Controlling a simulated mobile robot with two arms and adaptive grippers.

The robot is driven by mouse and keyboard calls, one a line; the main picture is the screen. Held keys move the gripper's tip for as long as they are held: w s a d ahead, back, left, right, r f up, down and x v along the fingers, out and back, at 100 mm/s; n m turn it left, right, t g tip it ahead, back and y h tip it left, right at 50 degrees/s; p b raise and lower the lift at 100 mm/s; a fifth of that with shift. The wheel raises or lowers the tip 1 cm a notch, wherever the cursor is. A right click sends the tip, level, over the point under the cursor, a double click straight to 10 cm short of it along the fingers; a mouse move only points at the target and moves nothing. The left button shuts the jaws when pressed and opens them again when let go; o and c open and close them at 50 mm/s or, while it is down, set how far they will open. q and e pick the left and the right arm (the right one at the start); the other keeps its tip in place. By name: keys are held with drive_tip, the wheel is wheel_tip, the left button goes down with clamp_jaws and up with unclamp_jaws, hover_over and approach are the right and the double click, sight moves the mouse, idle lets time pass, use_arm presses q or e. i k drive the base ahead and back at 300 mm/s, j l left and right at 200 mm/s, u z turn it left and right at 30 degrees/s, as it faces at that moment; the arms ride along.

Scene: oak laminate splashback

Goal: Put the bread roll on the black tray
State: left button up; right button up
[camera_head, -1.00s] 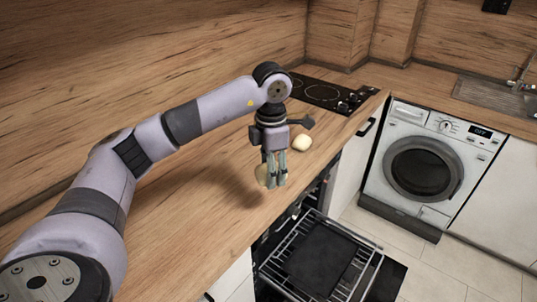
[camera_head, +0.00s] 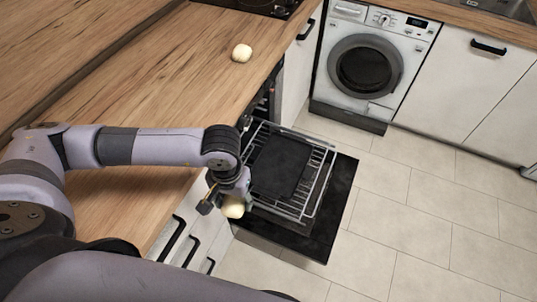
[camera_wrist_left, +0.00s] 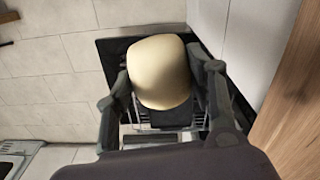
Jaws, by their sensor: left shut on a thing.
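A pale bread roll (camera_head: 233,207) is held by my left gripper (camera_head: 237,198), off the counter and near the left front corner of the open oven. In the left wrist view the roll (camera_wrist_left: 159,72) sits between the two fingers, which press on its sides. The black tray (camera_head: 281,166) lies on the pulled-out oven rack, to the right of and beyond the gripper. A second pale roll (camera_head: 241,53) lies on the wooden counter. My right gripper is not in view.
The wire rack (camera_head: 318,190) stands over the lowered dark oven door (camera_head: 325,222). The wooden counter (camera_head: 150,90) runs along the left. White drawers with black handles (camera_head: 192,250) are below the gripper. A washing machine (camera_head: 368,65) stands at the back, with free tiled floor to the right.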

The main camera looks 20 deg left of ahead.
sight(274, 177)
drive_tip(key=i+l+u, duration=0.15)
drive_tip(key=l+u, duration=0.15)
drive_tip(key=l, duration=0.25)
drive_tip(key=i+l+u, duration=0.1)
drive_tip(key=l+u, duration=0.15)
drive_tip(key=l, duration=0.35)
drive_tip(key=l+u, duration=0.3)
drive_tip(key=l, duration=0.25)
drive_tip(key=i+l+u, duration=0.35)
drive_tip(key=l, duration=0.3)
drive_tip(key=i+l+u, duration=0.2)
drive_tip(key=l, duration=0.15)
drive_tip(key=i+l+u, duration=0.2)
drive_tip(key=l, duration=0.15)
drive_tip(key=k, duration=0.1)
